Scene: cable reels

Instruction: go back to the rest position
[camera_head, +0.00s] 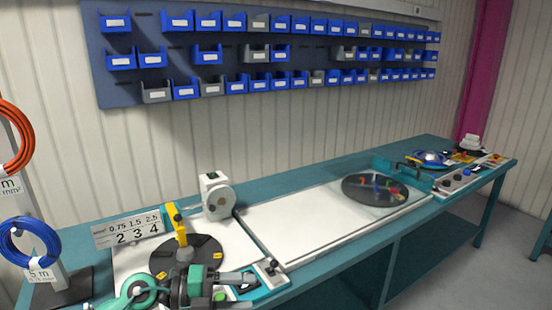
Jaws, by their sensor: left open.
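My left gripper (238,290) is at the bottom of the head view, its arm coming in from the lower left. Its two grey fingers are apart and point right, with nothing seen between them. It is in front of the near end of the bench, by the black turntable disc (205,262) with a yellow upright arm (180,226). Part of the disc is hidden behind my arm. My right gripper is not in view.
An orange cable coil (20,140) and a blue cable coil (14,251) hang on a stand at the left. A sign with numbers (128,230) and a white device (216,197) stand behind the disc. The teal bench holds a covered turntable (358,193). Blue bins (209,55) line the wall.

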